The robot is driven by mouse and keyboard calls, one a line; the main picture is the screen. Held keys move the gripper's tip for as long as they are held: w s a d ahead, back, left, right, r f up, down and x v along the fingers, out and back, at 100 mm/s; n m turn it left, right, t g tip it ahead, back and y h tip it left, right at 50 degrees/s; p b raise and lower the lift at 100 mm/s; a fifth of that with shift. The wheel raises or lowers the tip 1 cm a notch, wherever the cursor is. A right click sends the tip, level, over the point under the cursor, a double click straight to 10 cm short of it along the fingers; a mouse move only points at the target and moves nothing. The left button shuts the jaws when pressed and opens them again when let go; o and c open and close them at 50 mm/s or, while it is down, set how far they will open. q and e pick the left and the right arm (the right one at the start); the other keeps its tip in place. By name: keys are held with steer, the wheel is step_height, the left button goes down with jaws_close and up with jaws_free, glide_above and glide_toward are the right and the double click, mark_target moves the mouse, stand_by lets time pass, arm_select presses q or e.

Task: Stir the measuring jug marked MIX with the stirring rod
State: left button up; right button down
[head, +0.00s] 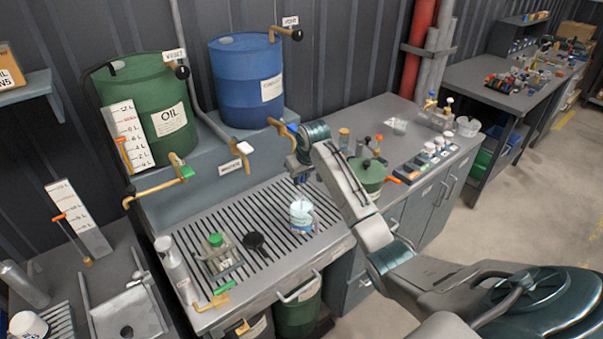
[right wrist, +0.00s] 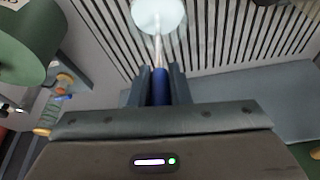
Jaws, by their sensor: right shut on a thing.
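A small clear measuring jug (head: 301,216) with pale contents stands upright on the slatted drain grate (head: 262,228); its marking is too small to read. My right gripper (head: 301,181) is above the jug, pointing down. In the right wrist view the right gripper (right wrist: 158,88) is shut on the blue handle of the stirring rod (right wrist: 160,84). The rod's thin pale shaft runs down to the jug (right wrist: 158,14), with its lower end over or inside the mouth; the exact depth cannot be told. My left gripper is not in view.
A green can (head: 370,175) is to the right, behind my forearm. Green (head: 150,115) and blue (head: 247,82) drums with taps stand behind.

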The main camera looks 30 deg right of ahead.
steer(key=shift+f+b, duration=0.95)
steer(key=shift+f, duration=2.6)
